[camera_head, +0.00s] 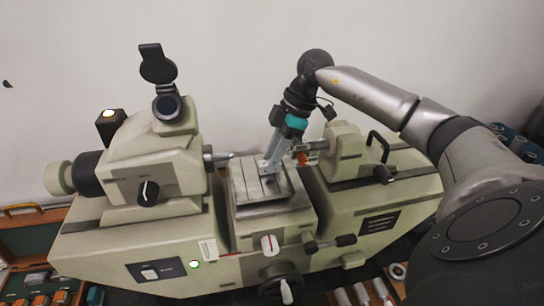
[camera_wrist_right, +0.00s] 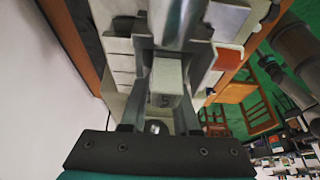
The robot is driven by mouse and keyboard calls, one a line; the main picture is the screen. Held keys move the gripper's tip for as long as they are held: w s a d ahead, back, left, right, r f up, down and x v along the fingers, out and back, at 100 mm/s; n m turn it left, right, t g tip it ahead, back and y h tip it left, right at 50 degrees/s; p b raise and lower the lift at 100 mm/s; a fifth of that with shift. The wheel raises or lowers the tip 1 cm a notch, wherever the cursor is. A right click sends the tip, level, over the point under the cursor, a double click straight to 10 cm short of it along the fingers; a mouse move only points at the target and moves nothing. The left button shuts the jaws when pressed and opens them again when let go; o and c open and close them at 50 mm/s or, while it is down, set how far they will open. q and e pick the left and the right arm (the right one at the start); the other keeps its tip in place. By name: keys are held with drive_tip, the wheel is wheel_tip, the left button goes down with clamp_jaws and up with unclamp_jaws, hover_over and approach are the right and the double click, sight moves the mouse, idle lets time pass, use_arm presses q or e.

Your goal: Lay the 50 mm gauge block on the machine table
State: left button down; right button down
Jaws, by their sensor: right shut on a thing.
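The machine table (camera_head: 244,184) is a grey slotted plate in the middle of the beige measuring machine in the head view. My right gripper (camera_head: 272,166) points down over the table's back right part. In the right wrist view, my right gripper (camera_wrist_right: 168,72) is shut on a pale grey gauge block (camera_wrist_right: 166,82) with a dark "5" on its near end; the rest of the marking is not readable. The block is mostly hidden in the head view. I cannot tell whether it touches the table. My left gripper is out of view.
The left measuring spindle (camera_head: 218,156) and the right tailstock (camera_head: 345,150) flank the table closely. An open wooden case (camera_head: 30,225) with small blocks lies at the lower left. Metal cylinders and a ring (camera_head: 398,271) lie at the lower right.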

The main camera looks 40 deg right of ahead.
drive_tip(key=shift+f, duration=0.3)
idle(0.4)
drive_tip(key=c, duration=0.6)
unclamp_jaws()
wheel_tip(320, 180, up, 9)
drive_tip(key=p, duration=0.8)
drive_tip(key=shift+f, duration=0.25)
